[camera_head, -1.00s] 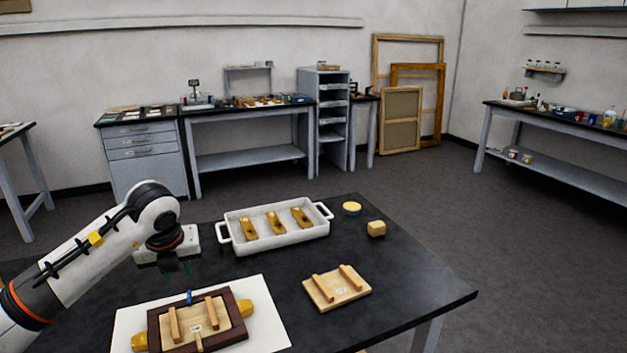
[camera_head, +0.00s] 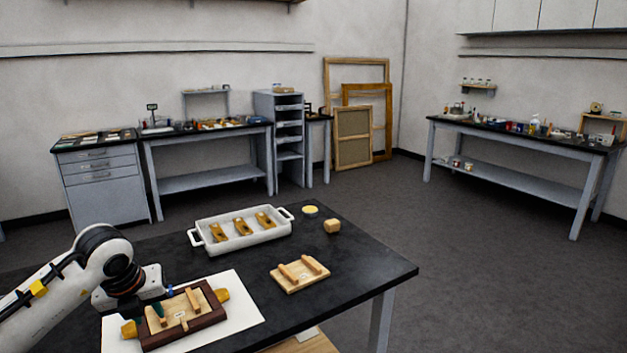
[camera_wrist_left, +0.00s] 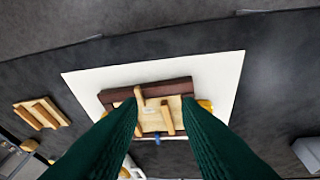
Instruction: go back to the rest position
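My left gripper (camera_head: 148,312) hangs above the left part of a dark-framed wooden piece on the table. In the left wrist view its two green fingers (camera_wrist_left: 158,104) stand apart, with nothing held between them. The framed piece (camera_head: 213,317) has a pale board with two wooden strips and yellow ends sticking out. It also shows beyond the fingertips in the left wrist view (camera_wrist_left: 118,97), apparently below them. It lies on a white sheet (camera_head: 246,312). A small blue part shows at its edge in the wrist view (camera_wrist_left: 157,137). My right gripper is not in view.
The black table (camera_head: 345,262) also bears a white tray (camera_head: 240,240) with several gilt pieces, a board with two strips (camera_head: 297,281), a wooden block (camera_head: 332,226) and a yellow-topped round dish (camera_head: 310,210). Workbenches stand along the walls. The table's right front is clear.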

